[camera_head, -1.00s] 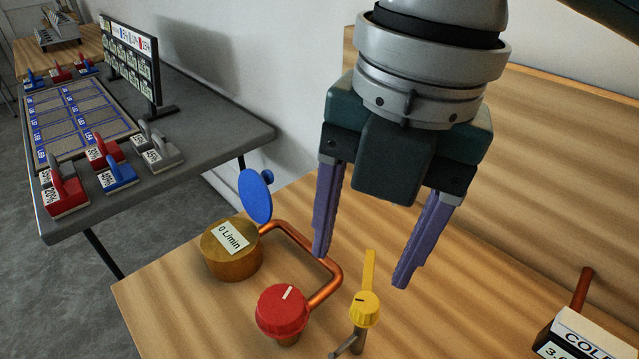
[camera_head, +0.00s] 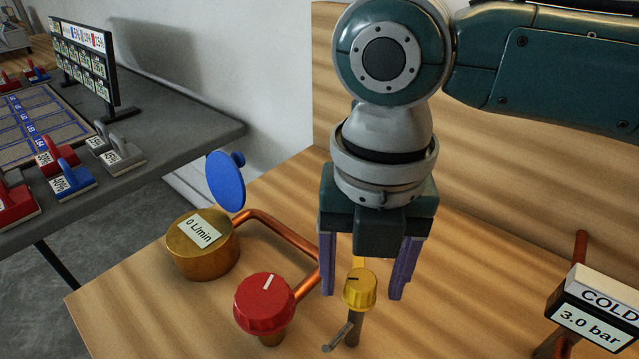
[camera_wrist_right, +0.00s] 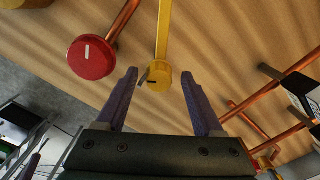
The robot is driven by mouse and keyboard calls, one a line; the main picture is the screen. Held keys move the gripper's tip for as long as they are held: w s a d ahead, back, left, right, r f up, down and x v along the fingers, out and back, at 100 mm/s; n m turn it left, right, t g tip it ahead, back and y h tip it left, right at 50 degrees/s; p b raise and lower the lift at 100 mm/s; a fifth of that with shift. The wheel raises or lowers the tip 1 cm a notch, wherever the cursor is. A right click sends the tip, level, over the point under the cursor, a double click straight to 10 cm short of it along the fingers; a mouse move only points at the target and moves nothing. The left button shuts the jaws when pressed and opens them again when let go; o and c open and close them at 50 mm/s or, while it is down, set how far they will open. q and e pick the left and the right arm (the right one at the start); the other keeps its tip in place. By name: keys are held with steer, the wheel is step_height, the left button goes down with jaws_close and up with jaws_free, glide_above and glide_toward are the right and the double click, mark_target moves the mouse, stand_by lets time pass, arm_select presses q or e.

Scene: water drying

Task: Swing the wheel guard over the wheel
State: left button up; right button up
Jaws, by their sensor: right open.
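A red wheel (camera_head: 264,303) with a white mark stands on a short post on the wooden bench; it also shows in the right wrist view (camera_wrist_right: 91,57). To its right is a yellow knob (camera_head: 360,288) with a dark mark, on a metal post with a small side lever (camera_head: 338,337). A yellow bar (camera_wrist_right: 163,30) runs out from this knob, beside the red wheel. I cannot tell for certain which part is the guard. My right gripper (camera_head: 363,294) points down, open, its purple fingers on either side of the yellow knob (camera_wrist_right: 158,78). Contact is not visible.
A brass meter reading 0 L/min (camera_head: 202,249) with a raised blue lid (camera_head: 226,181) stands left. A copper pipe (camera_head: 285,232) runs behind the red wheel. A COLD 3.0 bar gauge (camera_head: 596,312) stands right. A grey table (camera_head: 185,125) is beyond the bench.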

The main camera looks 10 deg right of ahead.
steer(key=shift+f, duration=0.1)
jaws_close()
stand_by(0.5)
stand_by(0.9)
